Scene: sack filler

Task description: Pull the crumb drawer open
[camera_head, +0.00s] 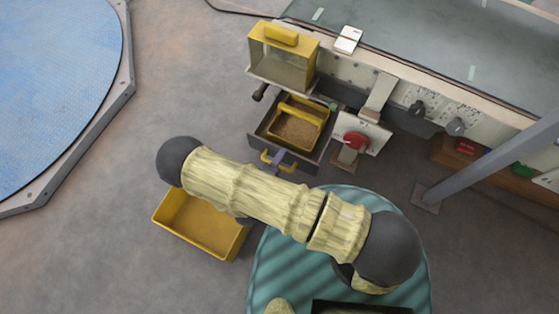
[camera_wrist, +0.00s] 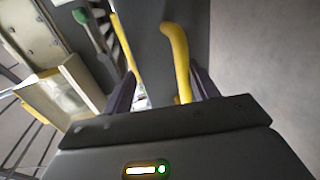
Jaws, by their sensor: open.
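The crumb drawer (camera_head: 262,146) is a dark grey box standing out from the machine's front in the head view. It holds a yellow scoop-like tray (camera_head: 283,108) with brown crumbs. A yellow handle (camera_head: 266,157) is on the drawer's front. In the wrist view the handle (camera_wrist: 177,55) rises between the fingers of my gripper (camera_wrist: 165,78), nearer the right finger. The jaws are open around it; contact cannot be told. The grey drawer front (camera_wrist: 150,25) lies behind the handle. In the head view my arm hides most of my gripper.
A yellow bin (camera_head: 198,222) stands on the floor below the drawer, partly behind my arm. A clear-fronted yellow hopper (camera_head: 283,58) is above the drawer. A red knob (camera_head: 356,140) is to its right. A grey post (camera_head: 490,165) stands farther right.

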